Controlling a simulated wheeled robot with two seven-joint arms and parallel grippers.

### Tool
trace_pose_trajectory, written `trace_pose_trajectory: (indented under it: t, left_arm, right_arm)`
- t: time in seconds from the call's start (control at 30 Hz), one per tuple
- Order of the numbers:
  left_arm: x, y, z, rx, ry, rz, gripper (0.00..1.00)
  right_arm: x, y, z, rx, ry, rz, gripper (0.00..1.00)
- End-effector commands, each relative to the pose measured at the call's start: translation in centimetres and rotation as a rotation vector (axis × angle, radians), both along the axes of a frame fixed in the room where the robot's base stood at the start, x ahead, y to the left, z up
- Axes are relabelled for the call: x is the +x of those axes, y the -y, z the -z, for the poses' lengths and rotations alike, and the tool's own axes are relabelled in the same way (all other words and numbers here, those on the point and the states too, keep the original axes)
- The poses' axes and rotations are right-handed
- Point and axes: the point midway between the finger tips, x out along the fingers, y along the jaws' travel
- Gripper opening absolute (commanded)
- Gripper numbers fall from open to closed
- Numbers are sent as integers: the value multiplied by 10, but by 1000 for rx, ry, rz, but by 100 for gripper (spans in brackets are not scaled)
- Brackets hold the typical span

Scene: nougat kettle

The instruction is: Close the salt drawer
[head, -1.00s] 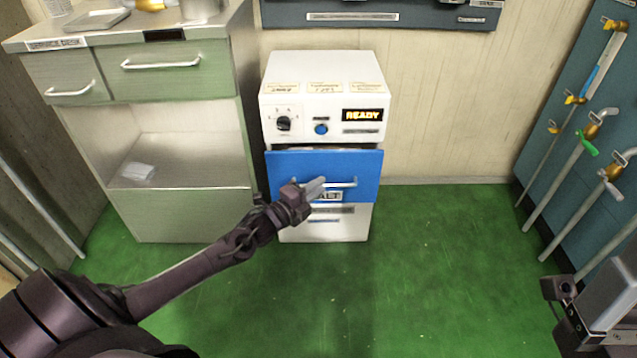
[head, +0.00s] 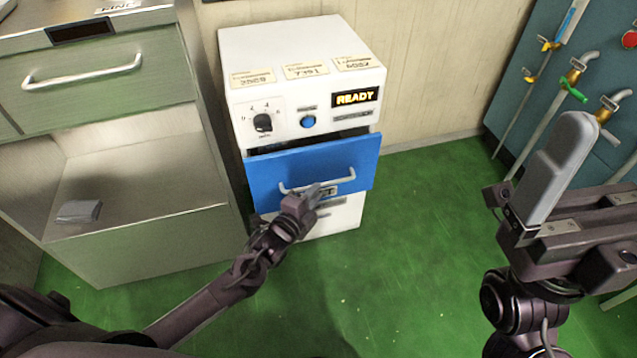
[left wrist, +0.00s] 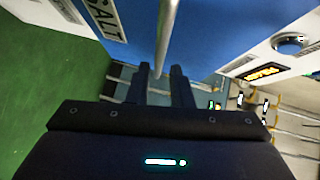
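The salt drawer (head: 285,166) is the blue-fronted drawer of the white machine. It stands out from the body, with a dark gap above its front. Its pale bar handle (head: 345,178) crosses the front. My left gripper (head: 326,191) is at the drawer front by the handle. In the left wrist view, its two dark fingers (left wrist: 161,84) are apart, and the handle bar (left wrist: 168,35) shows between and beyond their tips; contact is unclear. The SALT label (left wrist: 106,18) shows there too. My right gripper (head: 565,175) is at the right, away from the drawer; its finger gap is unclear.
The white machine (head: 290,50) has a knob, a blue button and a READY display. A metal cabinet (head: 130,240) stands close on its left. Pipes with valves (head: 575,75) line the blue panel at right. Green floor (head: 400,250) is clear in front.

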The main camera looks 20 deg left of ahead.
Motion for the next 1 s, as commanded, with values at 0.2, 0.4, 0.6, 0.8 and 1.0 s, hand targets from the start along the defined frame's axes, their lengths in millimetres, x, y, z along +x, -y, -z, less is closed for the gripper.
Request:
trace_pose_trajectory:
  t: [0.2, 0.4, 0.6, 0.8, 1.0]
  left_arm:
    - [34, 6, 8, 1, 2, -1, 20]
    - [48, 9, 8, 1, -1, 0, 20]
    - [49, 9, 8, 1, -1, -1, 20]
    - [49, 9, 8, 1, -1, 0, 1]
    - [49, 9, 8, 1, -1, 0, 0]
  right_arm:
    - [-2, 0, 8, -6, 33, 4, 100]
    - [-2, -1, 8, -6, 42, 3, 100]
    - [-2, -1, 6, -1, 43, 0, 100]
    - [-3, -1, 6, 2, 45, -2, 100]
    - [-3, -1, 6, 3, 46, -2, 100]
